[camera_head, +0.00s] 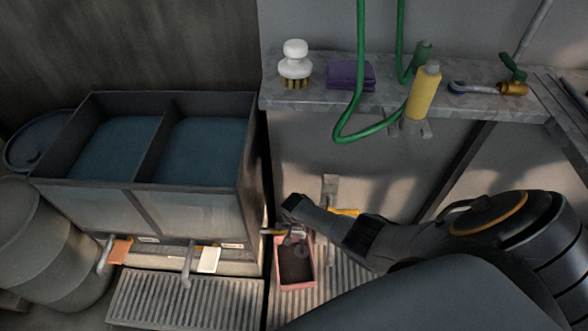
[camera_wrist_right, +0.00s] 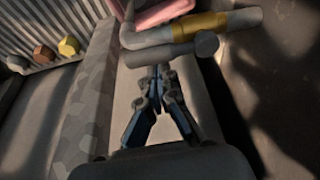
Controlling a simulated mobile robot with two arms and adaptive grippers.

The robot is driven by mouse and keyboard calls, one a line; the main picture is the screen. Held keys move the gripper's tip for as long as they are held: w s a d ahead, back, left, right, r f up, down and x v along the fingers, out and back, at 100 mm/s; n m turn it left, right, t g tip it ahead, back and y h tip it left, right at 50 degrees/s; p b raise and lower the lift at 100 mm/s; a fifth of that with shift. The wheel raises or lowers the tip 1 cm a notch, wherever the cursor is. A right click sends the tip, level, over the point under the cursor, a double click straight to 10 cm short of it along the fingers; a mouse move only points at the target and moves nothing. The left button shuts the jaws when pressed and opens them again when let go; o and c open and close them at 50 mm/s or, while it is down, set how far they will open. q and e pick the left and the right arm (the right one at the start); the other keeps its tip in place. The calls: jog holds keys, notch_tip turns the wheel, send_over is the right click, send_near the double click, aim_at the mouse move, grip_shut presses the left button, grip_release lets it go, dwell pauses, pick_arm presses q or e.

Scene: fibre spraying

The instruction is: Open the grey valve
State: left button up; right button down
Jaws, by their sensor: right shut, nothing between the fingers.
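A grey pipe with a yellow band (camera_wrist_right: 205,26) crosses the top of the right wrist view, and its yellow part (camera_head: 345,212) shows behind my right arm in the head view. A grey rod with a round end (camera_wrist_right: 206,43) lies just below the band; I take it to be the grey valve's handle. My right gripper (camera_wrist_right: 160,72) is shut and empty, its fingertips close under this rod. Whether they touch it I cannot tell. In the head view my right gripper (camera_head: 292,204) is above the pink container (camera_head: 281,276), partly hiding the pipework. My left gripper is out of view.
A shelf (camera_head: 310,102) above carries a brush (camera_head: 295,63), a yellow bottle (camera_head: 424,92) and a green hose (camera_head: 362,136).

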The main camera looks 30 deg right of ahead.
jog(key=shift+s+a, duration=0.1)
jog(key=shift+s, duration=0.1)
jog(key=shift+v, duration=0.8)
jog(key=v, duration=1)
jog(key=shift+r, duration=0.15)
jog(key=shift+w, duration=0.1)
